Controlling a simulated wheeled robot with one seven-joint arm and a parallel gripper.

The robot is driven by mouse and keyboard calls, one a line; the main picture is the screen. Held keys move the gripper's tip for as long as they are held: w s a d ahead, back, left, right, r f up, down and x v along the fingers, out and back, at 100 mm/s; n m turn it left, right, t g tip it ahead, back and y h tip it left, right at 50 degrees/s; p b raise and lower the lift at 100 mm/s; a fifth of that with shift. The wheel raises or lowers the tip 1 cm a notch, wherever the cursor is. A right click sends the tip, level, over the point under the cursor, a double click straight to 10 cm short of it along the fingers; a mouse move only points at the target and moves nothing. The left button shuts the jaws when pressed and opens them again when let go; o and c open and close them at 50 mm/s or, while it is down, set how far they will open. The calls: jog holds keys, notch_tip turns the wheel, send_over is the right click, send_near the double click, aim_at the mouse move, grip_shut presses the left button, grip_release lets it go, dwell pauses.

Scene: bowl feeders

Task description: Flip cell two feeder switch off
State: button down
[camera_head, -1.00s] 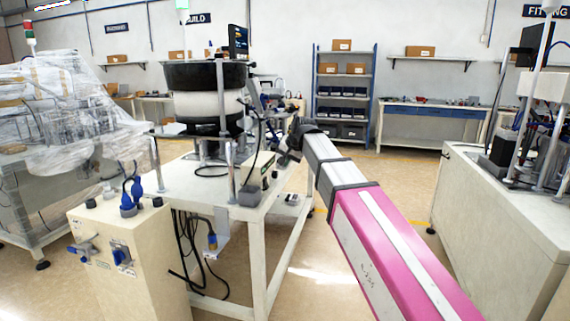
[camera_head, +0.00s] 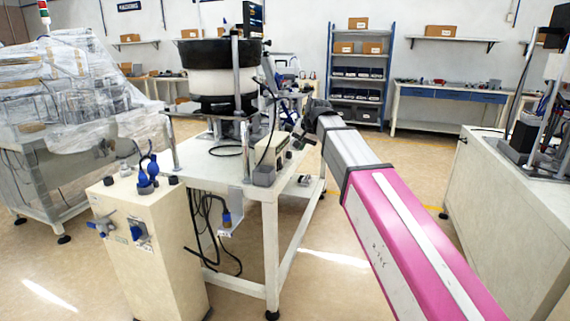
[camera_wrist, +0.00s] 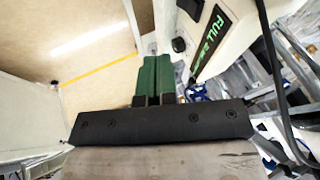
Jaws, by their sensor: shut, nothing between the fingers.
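A bowl feeder (camera_head: 212,82), with a black bowl and white band, stands on a white table (camera_head: 240,172). A small controller box (camera_head: 272,160) sits at the table's right edge. In the wrist view a pale box (camera_wrist: 226,38) with a green lit display reading "FULL" is close to the right of my gripper. My gripper (camera_wrist: 157,62) has its green fingers together and empty, apart from that box. In the head view my arm's end reaches beside the table's right edge; the fingertips are hard to make out. Which switch belongs to cell two is not readable.
A cream cabinet (camera_head: 160,255) with blue connectors and a blue switch (camera_head: 138,232) stands front left. A wrapped machine (camera_head: 60,95) is at the far left, a white workstation (camera_head: 510,200) at right. Black cables hang under the table. Floor is open behind my arm.

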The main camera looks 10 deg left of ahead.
send_near(282, 167)
notch_tip(282, 167, down, 4)
jog(key=w+d, duration=0.2)
jog(key=a, duration=0.1)
jog(key=a+f, duration=0.1)
jog(key=a, duration=0.2)
jog(key=shift+w+f, duration=0.3)
jog(key=shift+f, duration=0.05)
jog(key=shift+a+f+y, duration=0.2)
jog(key=shift+a+y, duration=0.05)
jog(key=shift+y, duration=0.15)
jog(key=shift+r, duration=0.85)
